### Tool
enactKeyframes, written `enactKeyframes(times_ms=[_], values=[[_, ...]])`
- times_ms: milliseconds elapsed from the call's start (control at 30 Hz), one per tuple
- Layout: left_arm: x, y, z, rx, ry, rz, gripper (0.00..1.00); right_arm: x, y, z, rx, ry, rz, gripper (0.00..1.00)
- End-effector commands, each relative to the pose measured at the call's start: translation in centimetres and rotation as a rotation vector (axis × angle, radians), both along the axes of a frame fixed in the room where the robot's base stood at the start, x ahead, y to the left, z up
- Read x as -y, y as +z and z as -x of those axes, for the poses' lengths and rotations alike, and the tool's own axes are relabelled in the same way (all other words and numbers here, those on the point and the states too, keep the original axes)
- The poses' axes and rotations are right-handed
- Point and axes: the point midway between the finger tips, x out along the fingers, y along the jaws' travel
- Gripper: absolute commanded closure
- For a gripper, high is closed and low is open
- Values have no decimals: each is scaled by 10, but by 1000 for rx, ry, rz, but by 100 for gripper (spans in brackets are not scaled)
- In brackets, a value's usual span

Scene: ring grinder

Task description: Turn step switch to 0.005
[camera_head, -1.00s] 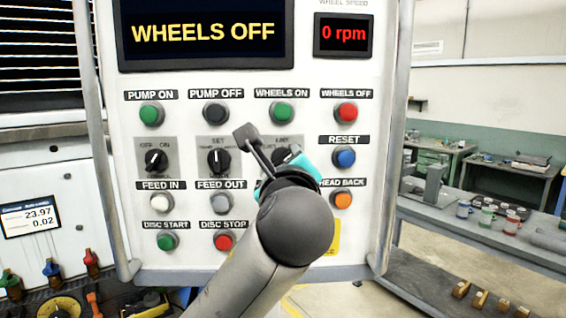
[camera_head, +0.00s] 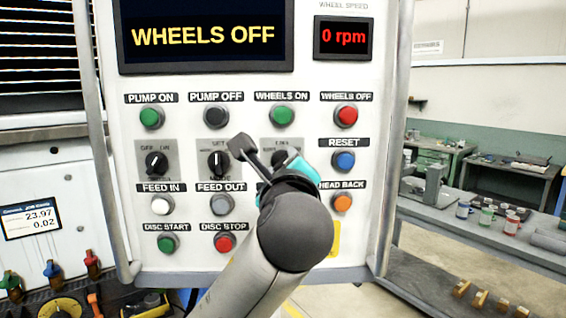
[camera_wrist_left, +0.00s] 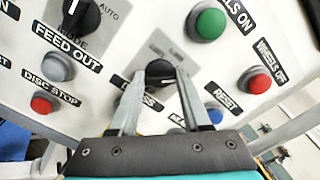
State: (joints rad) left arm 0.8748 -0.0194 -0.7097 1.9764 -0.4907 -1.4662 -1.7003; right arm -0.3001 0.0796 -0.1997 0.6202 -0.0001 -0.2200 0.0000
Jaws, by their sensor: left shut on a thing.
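The step switch is a black rotary knob (camera_wrist_left: 160,71) with a white pointer mark on a grey plate, seen in the left wrist view. My left gripper (camera_wrist_left: 160,82) is shut on this knob, with one finger on each side of it. In the head view the gripper (camera_head: 263,157) stands in front of the third switch in the row, covering most of its plate (camera_head: 281,144). The switch's scale and the 0.005 mark cannot be read. My right gripper is not in view.
Two other black knobs, the left one (camera_head: 156,162) and the mode knob (camera_head: 218,163), sit left of my gripper. Push buttons surround it, including the green wheels-on button (camera_head: 282,116), blue reset button (camera_head: 344,161) and orange head-back button (camera_head: 342,202). The display reads WHEELS OFF.

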Motion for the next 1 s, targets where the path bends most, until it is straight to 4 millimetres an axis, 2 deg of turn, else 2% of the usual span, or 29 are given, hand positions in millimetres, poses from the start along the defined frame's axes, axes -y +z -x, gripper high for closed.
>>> enactKeyframes(times_ms=[600,1000], values=[[1,0,0,22,0,517,100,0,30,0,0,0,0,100],[0,-1,0,35,0,729,100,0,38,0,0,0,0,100]])
